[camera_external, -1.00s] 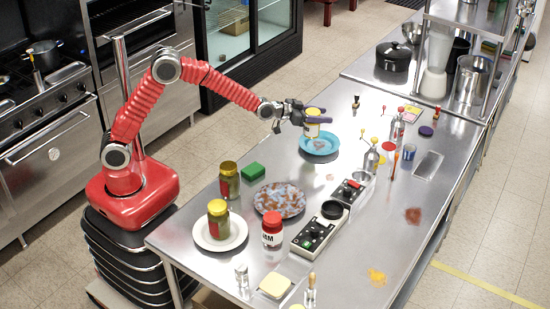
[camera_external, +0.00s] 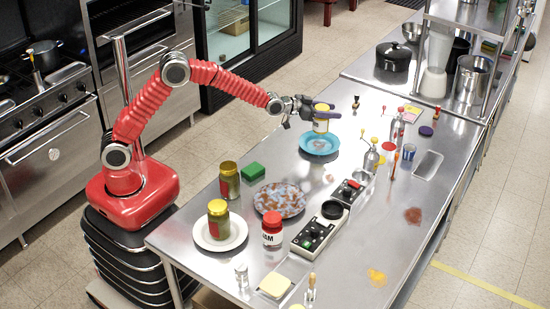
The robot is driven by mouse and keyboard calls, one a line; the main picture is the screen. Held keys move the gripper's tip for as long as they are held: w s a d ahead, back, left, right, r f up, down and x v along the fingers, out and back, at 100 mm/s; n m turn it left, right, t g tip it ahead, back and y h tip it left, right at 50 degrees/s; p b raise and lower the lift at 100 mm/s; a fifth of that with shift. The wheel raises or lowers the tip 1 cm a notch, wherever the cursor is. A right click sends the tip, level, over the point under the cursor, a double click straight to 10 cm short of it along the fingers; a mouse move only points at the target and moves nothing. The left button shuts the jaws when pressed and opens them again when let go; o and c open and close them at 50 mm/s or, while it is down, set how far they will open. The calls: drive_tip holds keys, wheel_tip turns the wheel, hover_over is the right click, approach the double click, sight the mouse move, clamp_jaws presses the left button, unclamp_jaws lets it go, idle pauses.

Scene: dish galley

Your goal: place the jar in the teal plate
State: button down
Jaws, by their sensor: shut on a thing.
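The teal plate (camera_external: 319,146) lies on the steel table toward its far side. My gripper (camera_external: 322,110) is shut on a jar (camera_external: 321,125) with a yellow lid and pale body. It holds the jar upright above the teal plate. The jar's lower end overlaps the plate's far part in the picture; I cannot tell whether it touches. The gripper fingers hide part of the jar's upper side.
A white plate (camera_external: 241,232) holds a yellow-lidded jar (camera_external: 218,219). Another jar (camera_external: 229,180), a green sponge (camera_external: 252,171), a patterned plate (camera_external: 279,200) and a red-lidded jar (camera_external: 272,232) stand nearer. Bottles (camera_external: 371,158) stand right of the teal plate.

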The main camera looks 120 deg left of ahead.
sight(326, 126)
drive_tip(key=shift+f, duration=1.8)
drive_tip(key=shift+f, duration=1.85)
drive_tip(key=shift+f, duration=0.1)
drive_tip(key=c, duration=0.9)
unclamp_jaws()
drive_tip(key=shift+f, duration=0.1)
drive_tip(key=shift+v, duration=0.8)
drive_tip(key=v, duration=1)
drive_tip(key=shift+s+d, duration=0.15)
